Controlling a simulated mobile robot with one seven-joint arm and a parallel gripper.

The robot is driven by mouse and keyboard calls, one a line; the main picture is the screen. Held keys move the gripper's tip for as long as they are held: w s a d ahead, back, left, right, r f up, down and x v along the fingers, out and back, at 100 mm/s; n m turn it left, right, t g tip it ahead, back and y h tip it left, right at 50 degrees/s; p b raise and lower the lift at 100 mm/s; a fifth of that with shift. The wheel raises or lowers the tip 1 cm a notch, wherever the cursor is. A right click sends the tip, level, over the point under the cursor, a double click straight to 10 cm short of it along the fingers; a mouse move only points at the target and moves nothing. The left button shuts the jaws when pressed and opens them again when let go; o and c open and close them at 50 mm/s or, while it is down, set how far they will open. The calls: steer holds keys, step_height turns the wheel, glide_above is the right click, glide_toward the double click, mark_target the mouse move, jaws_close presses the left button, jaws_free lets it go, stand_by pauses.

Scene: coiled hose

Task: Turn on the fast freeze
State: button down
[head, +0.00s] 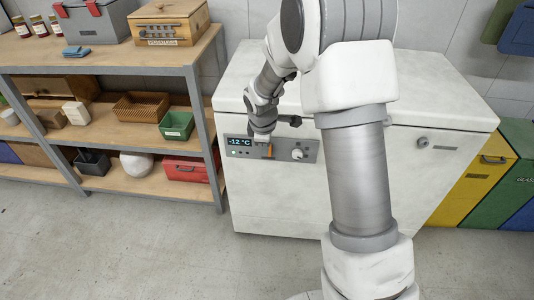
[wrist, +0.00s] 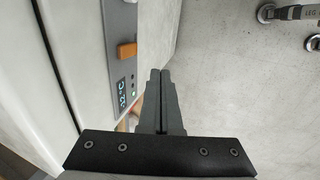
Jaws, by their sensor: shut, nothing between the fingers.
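The white chest freezer (head: 350,170) stands against the wall, lid closed. Its grey control panel (head: 280,147) has a display reading -12 °C (head: 240,142), an orange switch (head: 269,151) and a round knob (head: 297,154). No label for fast freeze is readable. My gripper (head: 262,138) is in front of the panel, close to the orange switch and partly covering the panel. In the wrist view my gripper (wrist: 160,73) is shut and empty. The orange switch (wrist: 127,50) is left of the fingertips, apart from them. A small green light (wrist: 134,94) glows beside the display (wrist: 123,99).
A shelf unit (head: 150,65) with boxes and jars stands left, close to the freezer. Yellow and green bins (head: 480,175) stand at the right. A lock (head: 423,141) is on the freezer front. The floor (head: 150,240) in front is clear.

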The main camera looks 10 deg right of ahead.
steer(key=w+d+f+b, duration=0.2)
steer(key=w+f+b, duration=0.2)
steer(key=f, duration=0.6)
steer(key=shift+w, duration=1.25)
steer(key=shift+d, duration=0.1)
steer(key=shift+w+d+f, duration=0.1)
steer(key=shift+w+f, duration=0.15)
steer(key=shift+w, duration=0.1)
steer(key=shift+r+p, duration=0.15)
steer(key=shift+p, duration=0.2)
